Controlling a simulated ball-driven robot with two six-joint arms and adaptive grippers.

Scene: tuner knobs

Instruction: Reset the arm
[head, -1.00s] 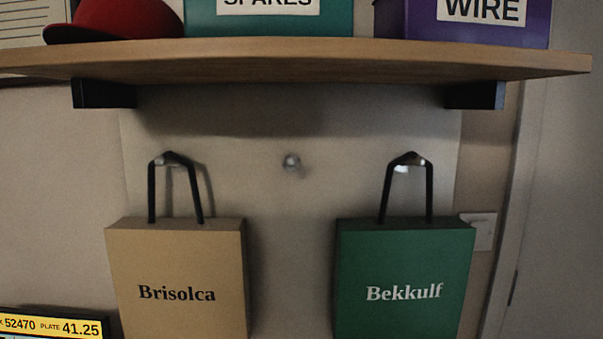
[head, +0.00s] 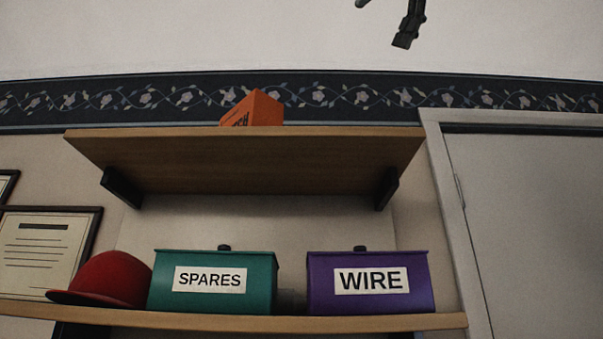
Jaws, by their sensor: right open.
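My right gripper (head: 383,22) shows at the top edge of the head view, right of centre, in front of the pale upper wall. Only its dark fingers are in the picture, set apart, with nothing visible between them. The rest of my right arm is cut off above. The gripper is well apart from the shelves in the picture. My left gripper is not in view.
An upper wooden shelf (head: 250,165) bears an orange box (head: 255,106). A lower shelf (head: 250,322) holds a red cap (head: 110,279), a green SPARES box (head: 213,302) and a purple WIRE box (head: 370,304). A door (head: 530,220) stands at right, a framed paper (head: 45,250) at left.

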